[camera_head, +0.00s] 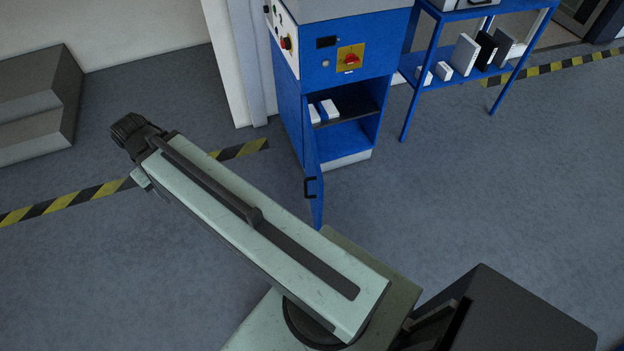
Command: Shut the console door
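The blue console (340,62) stands at the top centre, with its lower compartment (352,135) open to view. Its blue door (316,200) is hinged at the left of the opening and swung well out towards me, seen almost edge-on. A black handle (310,187) is on the door. A dark ribbed part ends the visible arm, but I see no gripper fingers.
White boxes (323,110) lie on the console's inner shelf. A blue rack (432,75) with boxes stands to the right. A grey stepped block (38,95) is at the far left. Floor on both sides of the door is clear, with yellow-black tape (75,200) at left.

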